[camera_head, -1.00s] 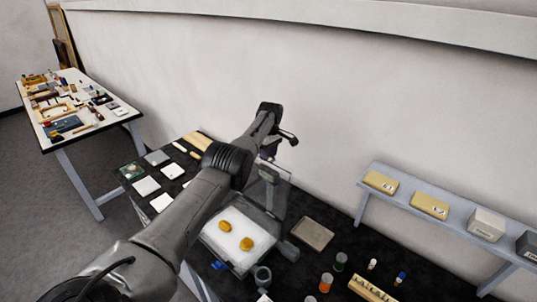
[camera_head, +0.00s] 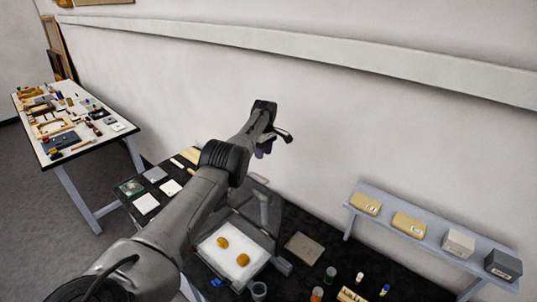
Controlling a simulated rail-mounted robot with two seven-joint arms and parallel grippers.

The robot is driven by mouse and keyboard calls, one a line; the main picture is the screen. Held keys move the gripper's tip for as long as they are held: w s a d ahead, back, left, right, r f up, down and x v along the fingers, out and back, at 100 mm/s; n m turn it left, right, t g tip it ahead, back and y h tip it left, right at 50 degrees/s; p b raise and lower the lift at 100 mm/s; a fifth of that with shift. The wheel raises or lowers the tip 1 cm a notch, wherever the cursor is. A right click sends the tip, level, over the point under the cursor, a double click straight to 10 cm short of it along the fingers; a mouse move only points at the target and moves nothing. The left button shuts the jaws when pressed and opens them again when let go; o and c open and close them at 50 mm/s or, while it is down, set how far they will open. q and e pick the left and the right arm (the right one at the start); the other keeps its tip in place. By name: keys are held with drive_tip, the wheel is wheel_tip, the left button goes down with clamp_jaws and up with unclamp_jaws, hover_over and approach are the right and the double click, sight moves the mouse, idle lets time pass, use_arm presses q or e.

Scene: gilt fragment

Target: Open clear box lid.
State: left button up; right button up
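The clear box (camera_head: 207,261) stands on the dark table with a white pad in it and two gold-brown fragments, one (camera_head: 222,242) at left and one (camera_head: 243,260) at right. Its transparent lid (camera_head: 262,236) appears raised, standing up at the back of the box, partly behind my arm. My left arm reaches in from the lower left across the box's left side. My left gripper (camera_head: 265,150) is above and behind the lid, small and partly hidden by the wrist; its opening is unclear, and I see nothing held. My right gripper is not in view.
A grey flat slab (camera_head: 304,248) and several small jars lie right of the box. A low grey shelf (camera_head: 425,237) with small boxes stands along the wall at right. White cards (camera_head: 146,204) lie left of my arm. A cluttered white table (camera_head: 95,150) is farther left.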

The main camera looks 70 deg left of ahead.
use_arm(q)
wheel_tip(320, 180, up, 2)
drive_tip(key=shift+w+r+p, duration=0.1)
drive_tip(key=shift+p, duration=0.4)
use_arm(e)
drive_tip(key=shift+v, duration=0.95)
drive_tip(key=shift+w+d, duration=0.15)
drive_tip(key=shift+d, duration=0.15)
